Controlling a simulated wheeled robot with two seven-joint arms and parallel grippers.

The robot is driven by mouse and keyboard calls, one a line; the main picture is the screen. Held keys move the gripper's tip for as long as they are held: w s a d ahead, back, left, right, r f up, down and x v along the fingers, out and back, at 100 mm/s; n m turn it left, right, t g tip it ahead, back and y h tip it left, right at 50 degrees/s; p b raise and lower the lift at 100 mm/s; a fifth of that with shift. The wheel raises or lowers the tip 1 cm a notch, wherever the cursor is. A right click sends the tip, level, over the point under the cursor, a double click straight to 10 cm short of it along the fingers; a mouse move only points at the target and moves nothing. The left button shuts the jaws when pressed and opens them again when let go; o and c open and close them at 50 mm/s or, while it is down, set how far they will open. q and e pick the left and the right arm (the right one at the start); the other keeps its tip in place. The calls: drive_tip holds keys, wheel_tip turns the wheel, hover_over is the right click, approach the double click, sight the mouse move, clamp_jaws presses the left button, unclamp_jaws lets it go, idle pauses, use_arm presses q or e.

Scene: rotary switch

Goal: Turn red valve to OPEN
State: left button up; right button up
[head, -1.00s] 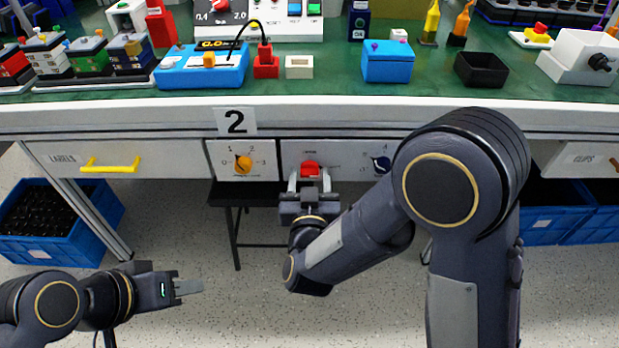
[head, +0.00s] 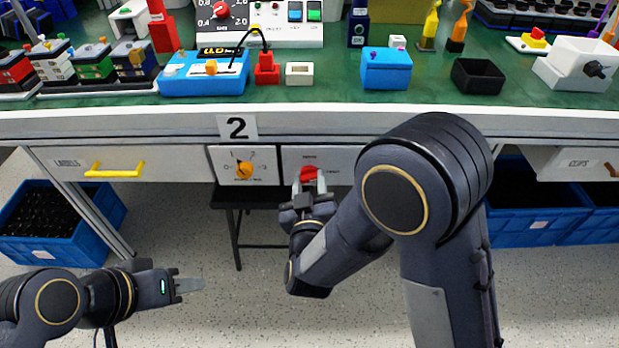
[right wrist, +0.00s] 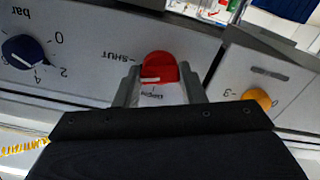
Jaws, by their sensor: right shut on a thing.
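The red valve (head: 308,174) is a round knob on the white panel under the bench's front edge. In the right wrist view the red valve (right wrist: 159,68) carries a white pointer line lying sideways, toward the left. The word SHUT is printed upside down to its left there, and a small label below it is too small to read. My right gripper (head: 309,184) is shut on the red valve, one finger on each side; its fingers (right wrist: 158,92) also show in the right wrist view. My left gripper (head: 188,286) is low at the left, away from the panel and empty.
A yellow-orange knob (head: 244,170) sits on the panel just left of the valve. A dark blue knob (right wrist: 24,50) is on the valve's other side, hidden behind my right arm in the head view. A black stool (head: 238,240) stands below the panel.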

drive_tip(key=n+p, duration=0.2)
drive_tip(key=n, duration=0.2)
drive_tip(key=shift+r, duration=0.1)
drive_tip(key=n+p, duration=0.2)
drive_tip(key=n, duration=0.1)
drive_tip(key=shift+n, duration=0.3)
drive_tip(key=n+p, duration=0.3)
drive_tip(key=n, duration=0.1)
drive_tip(key=shift+n+p, duration=0.6)
drive_tip(key=shift+n, duration=0.6)
drive_tip(key=o, duration=1)
